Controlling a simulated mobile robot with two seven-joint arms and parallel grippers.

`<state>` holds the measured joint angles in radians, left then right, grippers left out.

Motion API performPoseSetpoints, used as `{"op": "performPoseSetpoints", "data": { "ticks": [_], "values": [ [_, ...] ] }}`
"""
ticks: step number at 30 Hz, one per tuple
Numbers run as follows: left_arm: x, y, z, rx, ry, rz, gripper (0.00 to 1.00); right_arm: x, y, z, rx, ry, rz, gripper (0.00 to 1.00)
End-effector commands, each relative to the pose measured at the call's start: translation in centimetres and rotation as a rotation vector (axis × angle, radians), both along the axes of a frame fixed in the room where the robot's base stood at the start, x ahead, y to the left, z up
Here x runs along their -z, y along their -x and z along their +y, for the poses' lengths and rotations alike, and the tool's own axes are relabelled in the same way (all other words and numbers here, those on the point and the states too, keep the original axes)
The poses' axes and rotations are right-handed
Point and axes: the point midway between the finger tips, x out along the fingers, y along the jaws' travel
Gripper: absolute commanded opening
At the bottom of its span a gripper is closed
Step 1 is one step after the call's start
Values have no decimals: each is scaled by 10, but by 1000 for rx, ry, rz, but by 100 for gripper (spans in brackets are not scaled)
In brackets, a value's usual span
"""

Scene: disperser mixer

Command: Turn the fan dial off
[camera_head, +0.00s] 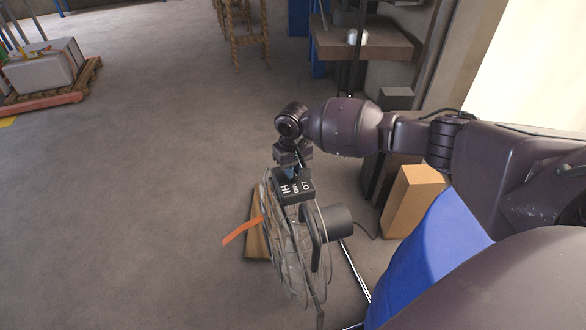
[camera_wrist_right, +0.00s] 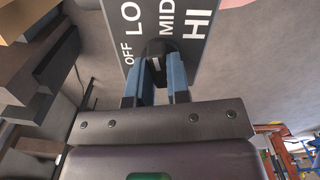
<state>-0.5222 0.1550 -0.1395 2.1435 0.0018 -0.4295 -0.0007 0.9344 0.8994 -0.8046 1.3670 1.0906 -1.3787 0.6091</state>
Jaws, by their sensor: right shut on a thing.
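The fan (camera_head: 293,255) is a round wire cage with a dark motor behind it. On its top is a dark control box (camera_head: 294,187) marked LO, MID and HI. In the right wrist view the panel (camera_wrist_right: 185,22) also shows OFF at its left edge. The black dial (camera_wrist_right: 157,48) sits at the panel's lower edge in that view. My right gripper (camera_wrist_right: 160,78) has its blue fingers shut on the dial, one on each side. Which setting the dial points at is unclear. In the head view my right gripper (camera_head: 291,168) hides the dial. My left gripper is out of view.
An orange ribbon (camera_head: 242,230) sticks out left of the fan. A cardboard box (camera_head: 411,200) and a blue object (camera_head: 430,245) stand to the right. A pallet (camera_head: 50,100) with a grey box lies far left.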

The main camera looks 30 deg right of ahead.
Motion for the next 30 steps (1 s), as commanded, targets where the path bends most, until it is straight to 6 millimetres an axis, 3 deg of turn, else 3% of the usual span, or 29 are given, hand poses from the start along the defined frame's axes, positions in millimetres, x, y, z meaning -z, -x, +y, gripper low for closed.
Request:
{"op": "performPoseSetpoints", "data": {
  "ticks": [11, 30],
  "values": [
    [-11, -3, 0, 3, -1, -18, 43, -2, 0, 1, -200, -1, -1, 0],
    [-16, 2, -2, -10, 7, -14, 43, 0, 1, 0, -804, -1, 2, 0]
  ]
}}
